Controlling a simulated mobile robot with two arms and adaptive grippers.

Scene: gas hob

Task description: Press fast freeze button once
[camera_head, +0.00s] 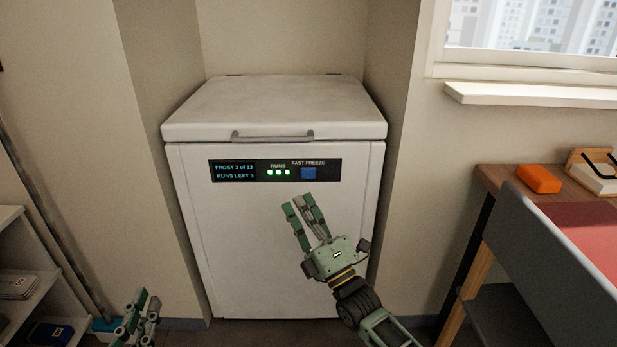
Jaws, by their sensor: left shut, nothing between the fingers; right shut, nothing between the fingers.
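A white chest freezer (275,240) stands in a wall niche with its lid (275,105) shut. A dark panel (262,170) on its front has a display (234,171) reading "FROST 3 of 12" and "RUNS LEFT 3". The blue fast freeze button (308,173) is at the panel's right end, unobstructed. My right gripper (297,202) is shut and empty, its fingertips just below the button in the picture; I cannot tell if they touch the freezer. My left gripper (148,298) is shut and empty at the bottom left, partly cut off.
A grey handle (272,136) juts from the lid's front. A white shelf unit (25,270) is at the left. A window sill (530,95) juts out above.

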